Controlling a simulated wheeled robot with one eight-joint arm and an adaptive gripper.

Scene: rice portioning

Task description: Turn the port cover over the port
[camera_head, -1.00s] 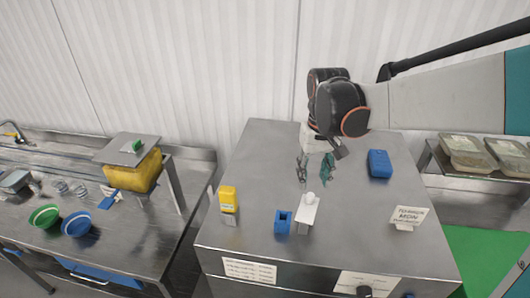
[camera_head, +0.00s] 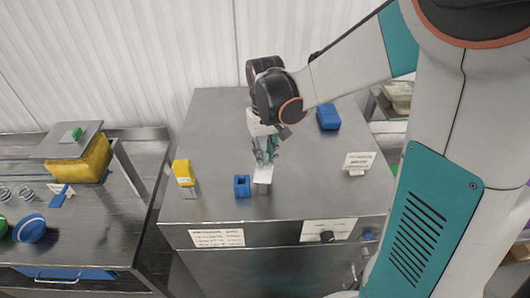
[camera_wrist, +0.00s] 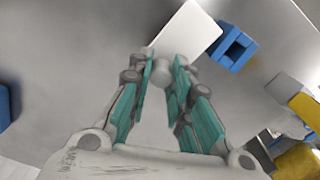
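The port cover (camera_head: 263,177) is a white plate on the steel cabinet top. In the wrist view the white plate (camera_wrist: 195,32) has a round pale knob (camera_wrist: 162,72) at its near end. The port, a blue square open-topped tube (camera_head: 242,186), stands just left of the plate; it also shows in the wrist view (camera_wrist: 234,47). The plate is beside the port, leaving its opening uncovered. My gripper (camera_head: 266,158) is above the plate's knob end. In the wrist view my gripper (camera_wrist: 163,70) is open, its teal fingers on either side of the knob, with narrow gaps visible.
A yellow-topped grey block (camera_head: 184,173) stands left of the port. A blue box (camera_head: 328,117) is at the back right, and a printed sign (camera_head: 357,162) stands at the right. A lower bench with a yellow bin (camera_head: 84,163) is at the left.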

